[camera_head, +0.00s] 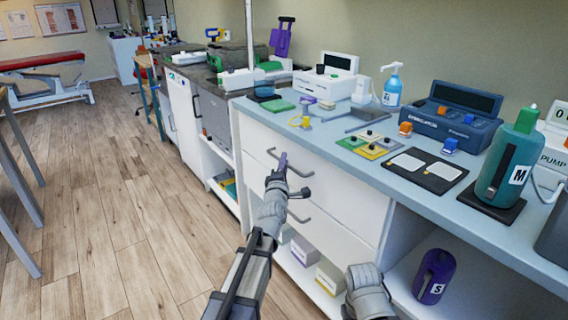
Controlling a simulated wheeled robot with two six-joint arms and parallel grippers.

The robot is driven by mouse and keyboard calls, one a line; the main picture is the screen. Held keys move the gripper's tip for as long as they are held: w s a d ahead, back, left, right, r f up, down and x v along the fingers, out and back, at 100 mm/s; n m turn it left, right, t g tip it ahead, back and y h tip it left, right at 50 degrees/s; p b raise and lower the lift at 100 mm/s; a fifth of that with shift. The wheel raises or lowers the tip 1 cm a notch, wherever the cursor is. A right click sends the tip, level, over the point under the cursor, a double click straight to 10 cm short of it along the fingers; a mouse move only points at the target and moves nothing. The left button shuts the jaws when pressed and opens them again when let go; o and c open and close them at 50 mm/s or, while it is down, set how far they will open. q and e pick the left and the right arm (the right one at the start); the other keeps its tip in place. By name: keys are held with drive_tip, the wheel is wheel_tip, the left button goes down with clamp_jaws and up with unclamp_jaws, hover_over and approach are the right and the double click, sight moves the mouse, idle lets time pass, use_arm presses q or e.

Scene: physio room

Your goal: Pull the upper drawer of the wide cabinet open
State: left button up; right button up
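The wide white cabinet (385,238) stands under a blue-grey counter. Its upper drawer (340,187) looks shut, with its front flush. The upper drawer's grey bar handle (306,176) runs across the front. My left gripper (282,160) is at this handle, with its fingertips overlapping the bar in the picture. Whether the fingers are closed on the bar is too small to tell. The lower drawer has a similar handle (300,219), partly behind my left gripper and wrist. My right arm shows as a grey link at the bottom, and its gripper is not visible.
The counter (318,137) holds a teal bottle (505,160), a dark blue device (447,120), coloured pads and a spray bottle (392,88). Boxes (305,250) and a purple bottle (434,277) stand on the low shelf. The wooden floor at left is open.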

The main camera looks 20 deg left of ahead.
use_arm(q)
clamp_jaws()
idle(1.0)
